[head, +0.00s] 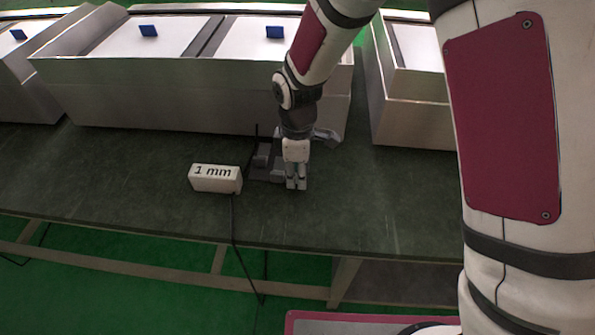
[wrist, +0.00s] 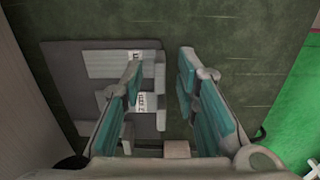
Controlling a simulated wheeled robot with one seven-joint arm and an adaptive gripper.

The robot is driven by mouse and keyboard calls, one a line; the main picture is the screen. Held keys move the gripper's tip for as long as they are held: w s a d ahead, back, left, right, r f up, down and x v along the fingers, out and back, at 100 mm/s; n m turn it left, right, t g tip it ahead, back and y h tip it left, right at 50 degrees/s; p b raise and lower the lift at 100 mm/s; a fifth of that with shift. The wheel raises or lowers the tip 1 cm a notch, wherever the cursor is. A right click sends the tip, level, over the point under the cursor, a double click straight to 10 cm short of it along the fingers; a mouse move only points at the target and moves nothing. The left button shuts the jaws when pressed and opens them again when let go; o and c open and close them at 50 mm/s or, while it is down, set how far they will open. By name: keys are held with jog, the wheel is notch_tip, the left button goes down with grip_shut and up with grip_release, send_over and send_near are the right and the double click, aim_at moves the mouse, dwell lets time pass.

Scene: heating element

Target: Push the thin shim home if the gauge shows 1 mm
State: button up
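The gauge (head: 214,178) is a white box on the dark bench, reading "1 mm" in the head view. Just right of it is a low grey fixture (head: 263,165), partly hidden by my gripper (head: 296,184). In the wrist view the fixture is a dark grey plate (wrist: 62,65) bearing an upper pale block (wrist: 105,64) and a lower pale block (wrist: 112,104). Both carry small labels I cannot read; I cannot tell which is the thin shim. The left finger covers part of the blocks.
Large pale metal cabinets (head: 200,95) with blue handles stand along the back of the bench (head: 110,165). A black cable (head: 233,225) hangs from the gauge over the front edge. The bench right of my gripper is clear.

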grip_shut()
jog(key=w, duration=0.4)
jog(key=shift+w, duration=0.1)
grip_release()
jog(key=shift+r, duration=0.15)
notch_tip(320, 180, up, 12)
dwell(0.5)
